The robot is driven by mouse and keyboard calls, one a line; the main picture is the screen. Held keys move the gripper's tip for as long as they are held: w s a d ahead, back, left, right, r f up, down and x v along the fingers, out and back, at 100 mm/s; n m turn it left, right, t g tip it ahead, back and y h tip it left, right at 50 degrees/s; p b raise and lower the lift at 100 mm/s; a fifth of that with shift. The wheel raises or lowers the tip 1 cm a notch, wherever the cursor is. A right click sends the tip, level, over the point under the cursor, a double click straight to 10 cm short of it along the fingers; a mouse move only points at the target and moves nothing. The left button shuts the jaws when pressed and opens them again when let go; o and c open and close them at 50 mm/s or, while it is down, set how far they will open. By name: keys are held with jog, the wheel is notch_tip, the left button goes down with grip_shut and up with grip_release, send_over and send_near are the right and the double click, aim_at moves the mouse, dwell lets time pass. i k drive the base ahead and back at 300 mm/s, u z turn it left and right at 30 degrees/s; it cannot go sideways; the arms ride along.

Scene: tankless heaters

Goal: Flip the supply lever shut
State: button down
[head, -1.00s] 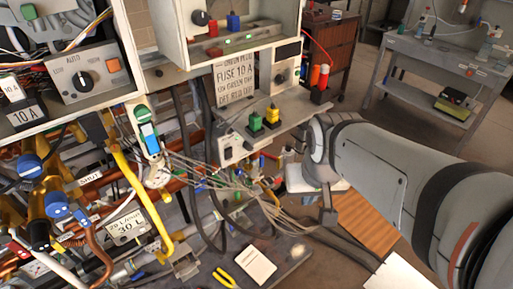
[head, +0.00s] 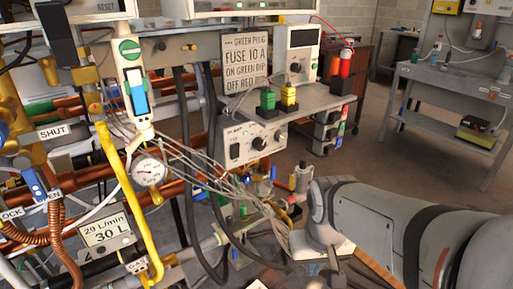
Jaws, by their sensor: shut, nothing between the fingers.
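A blue lever (head: 35,183) sits at the far left of the head view, on the pipework by a partly hidden OPEN tag (head: 53,196). A white SHUT tag (head: 53,131) hangs above it. I cannot be sure that this blue lever is the supply lever. My arm comes in from the lower right. My gripper (head: 333,262) is low in the picture, partly hidden by my wrist. It is shut and empty, well to the right of the blue lever and apart from it.
A yellow pipe (head: 129,190), a round gauge (head: 149,171) and a bundle of pale cables (head: 205,178) lie between the lever and my gripper. A shelf with green and yellow plugs (head: 289,95) stands above my wrist. A grey bench (head: 455,85) stands at the back right.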

aim_at(274, 168)
jog(key=z, duration=0.85)
jog(key=k, duration=1.2)
jog(key=u, duration=0.55)
jog(key=i, duration=1)
jog(key=u, duration=0.1)
